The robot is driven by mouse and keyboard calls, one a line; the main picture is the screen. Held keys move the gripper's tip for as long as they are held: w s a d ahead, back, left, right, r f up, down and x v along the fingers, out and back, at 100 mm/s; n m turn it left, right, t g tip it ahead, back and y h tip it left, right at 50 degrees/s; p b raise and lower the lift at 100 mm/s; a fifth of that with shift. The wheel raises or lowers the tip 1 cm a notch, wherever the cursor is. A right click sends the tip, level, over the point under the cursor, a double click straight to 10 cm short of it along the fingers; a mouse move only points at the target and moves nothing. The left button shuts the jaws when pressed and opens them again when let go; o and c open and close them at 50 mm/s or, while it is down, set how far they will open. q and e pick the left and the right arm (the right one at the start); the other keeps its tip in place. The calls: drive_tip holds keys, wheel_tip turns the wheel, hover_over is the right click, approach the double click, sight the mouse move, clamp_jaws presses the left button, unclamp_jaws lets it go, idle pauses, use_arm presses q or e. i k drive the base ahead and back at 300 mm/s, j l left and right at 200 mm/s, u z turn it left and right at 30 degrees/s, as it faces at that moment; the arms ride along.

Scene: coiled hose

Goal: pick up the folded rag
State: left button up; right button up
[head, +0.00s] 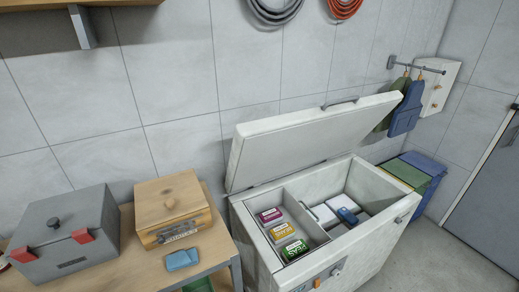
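A light blue folded cloth (182,259), which looks like the folded rag, lies flat on the wooden bench (135,268) in the head view. It is just in front of the wooden box, near the bench's right front part. Nothing lies on top of it. Neither of my grippers is in view.
A wooden lidded box (172,208) and a grey box with red latches (66,238) stand on the bench. To the right is a chest freezer (262,243), its lid (310,138) raised, holding several packets and a small dark blue item (347,215). Floor at right is clear.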

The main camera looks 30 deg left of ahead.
sight(182, 258)
drive_tip(key=u, duration=1.65)
drive_tip(key=i+l+z, duration=0.1)
drive_tip(key=z, duration=0.3)
drive_tip(key=l, duration=0.1)
